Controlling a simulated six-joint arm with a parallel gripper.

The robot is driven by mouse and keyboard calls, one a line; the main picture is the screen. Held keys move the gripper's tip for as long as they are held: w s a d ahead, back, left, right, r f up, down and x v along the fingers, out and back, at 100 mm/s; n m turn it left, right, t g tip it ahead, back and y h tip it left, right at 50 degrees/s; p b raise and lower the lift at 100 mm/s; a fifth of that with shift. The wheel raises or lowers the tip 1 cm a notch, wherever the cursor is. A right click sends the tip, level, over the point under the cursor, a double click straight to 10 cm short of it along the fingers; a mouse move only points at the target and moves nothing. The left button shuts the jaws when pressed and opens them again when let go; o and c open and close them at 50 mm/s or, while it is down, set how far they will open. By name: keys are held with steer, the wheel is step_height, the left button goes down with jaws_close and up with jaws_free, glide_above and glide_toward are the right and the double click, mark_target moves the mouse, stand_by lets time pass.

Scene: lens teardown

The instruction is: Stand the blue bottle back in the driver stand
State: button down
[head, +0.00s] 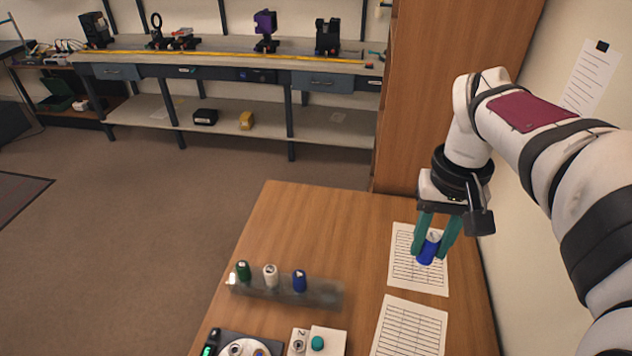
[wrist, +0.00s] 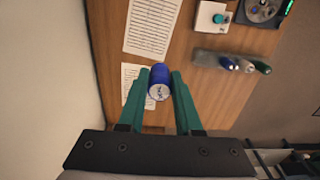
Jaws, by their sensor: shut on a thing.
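My gripper (head: 434,247) has teal fingers and is shut on a blue bottle (head: 427,253) with a pale end, above the upper printed sheet at the table's right side. In the wrist view the bottle (wrist: 160,76) sits between the two fingers, its pale end toward the camera. The driver stand (head: 318,292), a grey, partly see-through bar, lies to the left of my gripper. Green (head: 243,270), white (head: 270,275) and blue (head: 300,281) pieces stand in it. Its right part looks empty. The stand (wrist: 207,58) also shows in the wrist view, apart from my gripper.
Two printed sheets (head: 411,330) lie on the wooden table (head: 300,215). A white block with a teal knob (head: 317,343) and a dark tray with round parts (head: 232,345) are at the front. A wall is close on the right. The table behind the stand is clear.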

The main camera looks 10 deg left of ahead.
steer(key=w+a+f+n, duration=0.3)
steer(key=a+f+n, duration=0.1)
steer(key=a+f, duration=0.2)
steer(key=n, duration=0.5)
glide_above(330, 283)
steer(key=s, duration=0.2)
step_height(330, 283, down, 8)
steer(key=shift+d+f, duration=0.1)
steer(key=shift+f, duration=2.4)
steer(key=shift+f, duration=0.1)
steer(key=shift+f, duration=1.9)
steer(key=shift+f, duration=0.4)
steer(key=shift+c, duration=0.2)
jaws_free()
